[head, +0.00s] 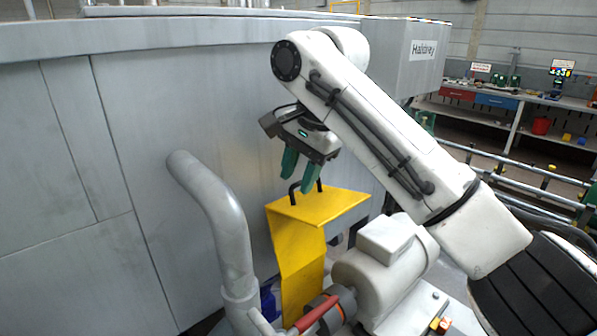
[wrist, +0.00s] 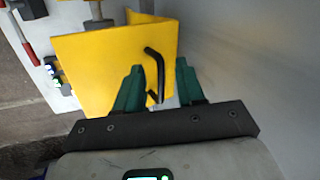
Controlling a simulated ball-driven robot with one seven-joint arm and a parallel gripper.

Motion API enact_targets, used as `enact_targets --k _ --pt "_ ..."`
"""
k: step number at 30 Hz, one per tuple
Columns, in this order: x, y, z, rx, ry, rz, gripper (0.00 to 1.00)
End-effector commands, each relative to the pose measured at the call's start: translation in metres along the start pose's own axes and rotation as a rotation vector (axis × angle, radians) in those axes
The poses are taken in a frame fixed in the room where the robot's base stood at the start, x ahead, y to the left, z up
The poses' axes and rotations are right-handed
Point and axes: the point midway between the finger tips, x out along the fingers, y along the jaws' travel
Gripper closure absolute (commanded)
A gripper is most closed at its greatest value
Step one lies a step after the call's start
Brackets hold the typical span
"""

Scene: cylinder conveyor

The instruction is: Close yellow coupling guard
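The yellow coupling guard (head: 318,205) is a bent sheet cover with a flat top and a sloping front face, standing beside the grey pump or motor. A black bar handle (head: 305,190) rises from its top. My gripper (head: 299,182) is just above the handle, its green fingers pointing down. In the wrist view the yellow guard (wrist: 110,65) fills the upper left, and the black handle (wrist: 155,72) stands between the two green fingertips (wrist: 156,75). The fingers are apart with a gap between them. I cannot tell whether either finger touches the handle.
A grey bent pipe (head: 215,205) stands left of the guard. A large grey housing wall (head: 170,110) is close behind. A workbench (head: 500,100) stands far right.

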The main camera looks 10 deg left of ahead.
Motion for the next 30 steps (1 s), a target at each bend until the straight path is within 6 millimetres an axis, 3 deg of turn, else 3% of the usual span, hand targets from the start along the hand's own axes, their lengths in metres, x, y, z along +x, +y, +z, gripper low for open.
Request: enact_targets --k 11,23,30 --pt "0.0050 0.0001 0.0001 0.000 0.000 -0.001 0.62" --pt "0.0047 -0.0001 0.0002 -0.001 0.000 -0.001 1.00" --pt "0.0046 -0.0001 0.0002 -0.001 0.000 -0.001 1.00"
